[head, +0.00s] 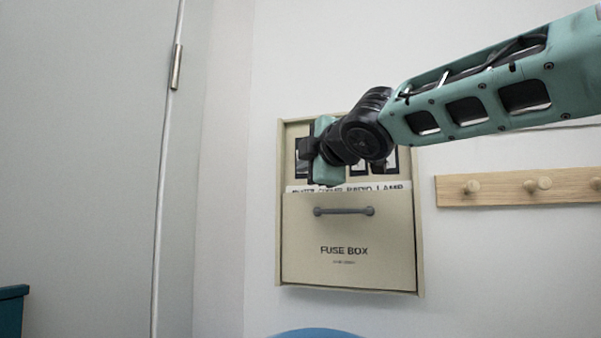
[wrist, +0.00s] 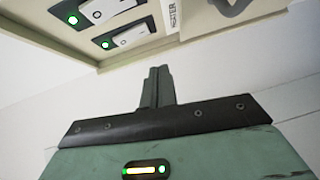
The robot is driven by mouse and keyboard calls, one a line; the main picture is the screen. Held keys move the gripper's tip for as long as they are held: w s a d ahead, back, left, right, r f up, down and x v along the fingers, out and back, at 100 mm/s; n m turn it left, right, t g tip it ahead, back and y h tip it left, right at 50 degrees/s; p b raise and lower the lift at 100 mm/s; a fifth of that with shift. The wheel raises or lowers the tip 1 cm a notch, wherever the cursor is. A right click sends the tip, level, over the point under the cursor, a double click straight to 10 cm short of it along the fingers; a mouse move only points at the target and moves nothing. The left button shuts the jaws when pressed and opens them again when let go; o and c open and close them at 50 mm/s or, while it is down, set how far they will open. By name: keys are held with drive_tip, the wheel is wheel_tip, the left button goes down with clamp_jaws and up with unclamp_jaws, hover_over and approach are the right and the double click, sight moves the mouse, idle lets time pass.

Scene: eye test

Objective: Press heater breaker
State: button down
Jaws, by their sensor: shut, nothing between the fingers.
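The fuse box (head: 348,270) hangs on the wall, with its upper part uncovered above the front panel. A row of labels begins at the left with a partly hidden heater label; the word HEATER (wrist: 174,14) shows in the wrist view. The white rocker in line with it, the heater breaker (wrist: 130,34), has a lit green light beside it. My gripper (head: 306,148) is in front of the box's upper left part and hides some breakers. In the wrist view my gripper's fingers (wrist: 157,82) are shut and empty, below the heater breaker in the picture and apparently apart from it.
A second breaker (wrist: 105,9) with a green light sits beside the heater one. The front panel carries a grey handle (head: 344,211). A wooden peg rail (head: 518,187) is on the wall at right, a door (head: 80,150) at left. A blue object shows at the bottom edge.

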drive_tip(key=b+v, duration=0.1)
drive_tip(key=v, duration=0.5)
drive_tip(key=shift+f+b, duration=0.4)
drive_tip(key=shift+f, duration=0.15)
drive_tip(key=shift+s+d, duration=0.1)
drive_tip(key=shift+d, duration=0.1)
